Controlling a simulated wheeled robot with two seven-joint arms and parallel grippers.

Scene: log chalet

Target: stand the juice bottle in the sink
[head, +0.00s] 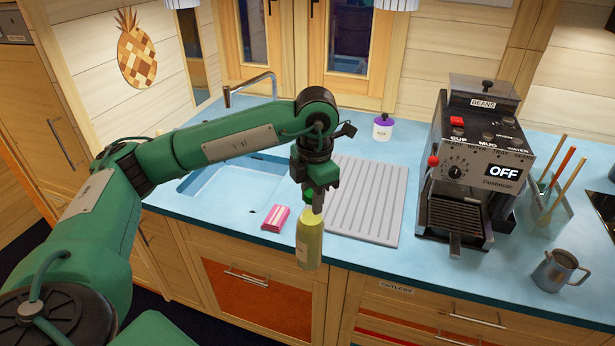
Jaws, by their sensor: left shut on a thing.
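The juice bottle (309,241) is yellow-green with a pale label and hangs upright in the head view. My left gripper (314,203) points down and is shut on the bottle's top. The bottle appears in front of the counter's front edge, right of the pink sponge. The sink (205,187) is a light blue basin set in the counter, to the left of the bottle. My left arm crosses in front of the sink and hides part of it. My right gripper is not in view.
A grey ridged drainboard (362,205) lies right of the bottle. A tap (250,84) rises behind the sink. A coffee machine (475,165) and metal jug (556,271) stand further right.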

